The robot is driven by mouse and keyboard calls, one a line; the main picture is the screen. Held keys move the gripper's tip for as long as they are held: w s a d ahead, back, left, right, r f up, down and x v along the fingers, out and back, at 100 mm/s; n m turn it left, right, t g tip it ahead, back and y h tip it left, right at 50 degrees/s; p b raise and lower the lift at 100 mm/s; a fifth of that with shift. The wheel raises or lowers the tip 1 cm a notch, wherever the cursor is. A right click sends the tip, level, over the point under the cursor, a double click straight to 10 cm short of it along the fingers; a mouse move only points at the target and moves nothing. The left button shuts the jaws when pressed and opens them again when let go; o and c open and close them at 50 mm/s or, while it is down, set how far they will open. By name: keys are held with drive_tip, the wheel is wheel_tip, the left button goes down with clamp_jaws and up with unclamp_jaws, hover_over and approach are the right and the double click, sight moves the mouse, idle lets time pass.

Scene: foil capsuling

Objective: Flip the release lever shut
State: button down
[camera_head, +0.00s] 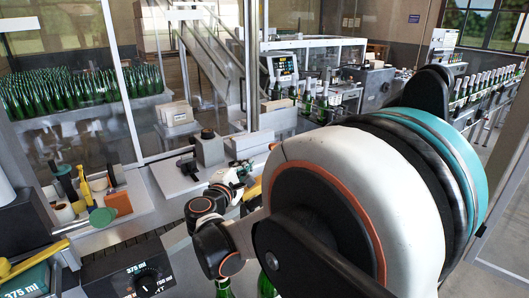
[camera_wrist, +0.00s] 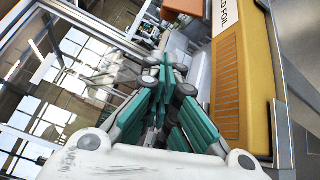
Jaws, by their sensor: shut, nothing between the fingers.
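My gripper (camera_wrist: 164,72) shows in the wrist view with its teal finger pads together and nothing between them. In the head view my gripper (camera_head: 243,170) is small and partly covered by my own arm, close to the machine deck. I cannot tell whether this is the release lever or which way the lever stands. No lever is clear in the wrist view.
A yellow-orange box marked "FOIL" (camera_wrist: 229,85) stands close right of my fingers. A black knob (camera_head: 208,134) tops a grey box behind. Hand tools (camera_head: 88,190) stand at left. Green bottles (camera_head: 80,92) fill a back table.

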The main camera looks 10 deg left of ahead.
drive_tip(key=shift+s+r, duration=0.15)
drive_tip(key=shift+s, duration=0.05)
drive_tip(key=w+d, duration=0.3)
drive_tip(key=w, duration=0.4)
drive_tip(key=shift+w+d+r, duration=0.3)
drive_tip(key=shift+s, duration=0.1)
